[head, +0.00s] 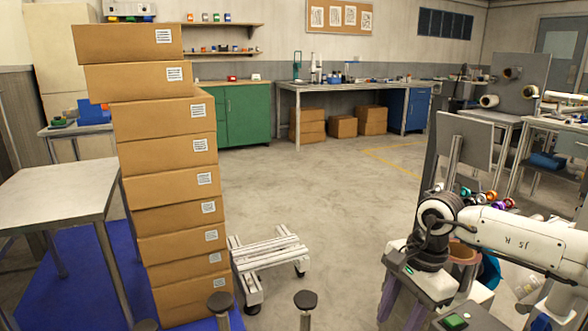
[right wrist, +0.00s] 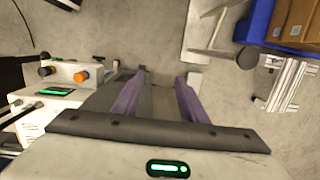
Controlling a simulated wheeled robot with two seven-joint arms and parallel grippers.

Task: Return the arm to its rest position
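My right arm (head: 510,235) comes in from the right in the head view, with its forearm roughly level and its wrist bent downward. My right gripper (head: 400,310) hangs below the wrist, pointing at the floor. In the right wrist view its two purple fingers stand apart, and the gap of the gripper (right wrist: 163,80) is empty with bare floor behind it. Nothing touches the fingers. My left arm and left gripper are not in view.
A tall, uneven stack of cardboard boxes (head: 170,150) stands at left beside a grey table (head: 60,190) on a blue mat (head: 85,260). A low wheeled frame (head: 268,252) is beside it. Colourful spools (head: 485,197) lie behind my right arm. The middle floor is clear.

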